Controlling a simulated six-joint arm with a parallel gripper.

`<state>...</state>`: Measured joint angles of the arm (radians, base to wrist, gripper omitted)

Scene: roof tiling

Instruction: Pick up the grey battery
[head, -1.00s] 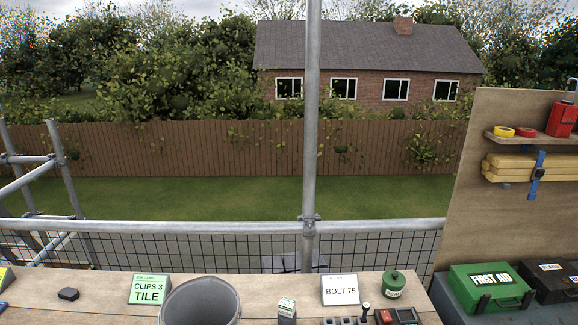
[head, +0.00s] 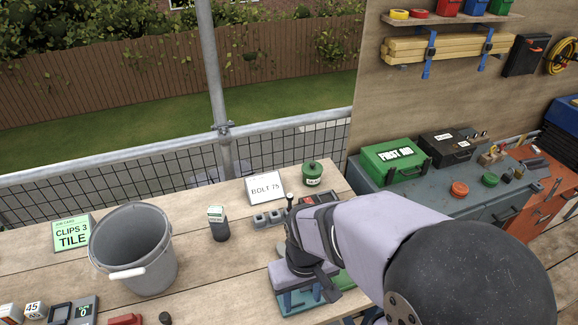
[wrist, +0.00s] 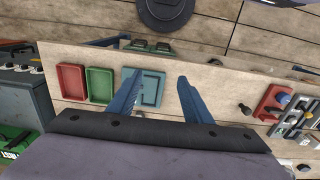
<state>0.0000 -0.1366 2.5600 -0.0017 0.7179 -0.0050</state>
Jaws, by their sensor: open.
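I cannot pick out the grey battery with certainty. A dark grey upright block with a white and green label (head: 218,224) stands on the wooden bench in the head view, right of the bucket; I cannot tell if it is the battery. My gripper (wrist: 156,95) has blue fingers, spread apart with nothing seen between them but a light-blue tray (wrist: 152,88) beyond. In the head view my gripper (head: 302,298) is low over the bench's right part, right of the dark grey block and apart from it. My wrist and arm hide the bench behind them.
A grey bucket (head: 137,250) stands left of the block. The BOLT 75 card (head: 266,188) and a green canister (head: 313,174) stand behind. In the wrist view, red (wrist: 73,82) and green (wrist: 100,85) trays lie beside the light-blue one. Bare bench shows around the block.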

